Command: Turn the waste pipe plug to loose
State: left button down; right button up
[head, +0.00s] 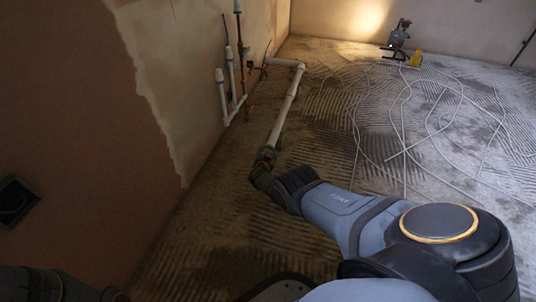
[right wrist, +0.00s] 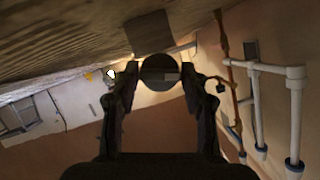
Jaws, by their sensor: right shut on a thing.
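The white waste pipe (head: 286,108) runs low along the floor beside the left wall toward me in the head view. My right gripper (head: 265,158) is at its near end and hides the plug there. In the right wrist view, the waste pipe plug (right wrist: 159,70) is a dark round disc between the fingertips. My right gripper is shut on it, one finger on each side. Whether the plug has turned cannot be told. Only a dark part of my left arm shows at the bottom left; its gripper is out of sight.
White upright pipes (head: 221,95) and a copper pipe (head: 239,30) stand along the left wall. A dark wall box (head: 15,200) is nearer. Pale cables (head: 405,110) loop over the ridged floor. A grey machine (head: 398,36) and a yellow object (head: 416,59) are at the back.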

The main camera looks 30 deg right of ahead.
jog(key=shift+f+n, duration=0.1)
jog(key=shift+n, duration=0.3)
jog(key=shift+n+g+b, duration=0.3)
jog(key=shift+b, duration=0.1)
jog(key=shift+w+a+f+n+g+h+b, duration=0.1)
jog(key=shift+n+g+h+b, duration=0.4)
jog(key=shift+n+h+b, duration=0.3)
jog(key=n+g+b, duration=0.1)
jog(key=n+b, duration=0.1)
jog(key=shift+h+b, duration=0.3)
jog(key=shift+h, duration=0.1)
jog(key=shift+n+b, duration=0.3)
jog(key=shift+n, duration=0.1)
jog(key=o, duration=1.1)
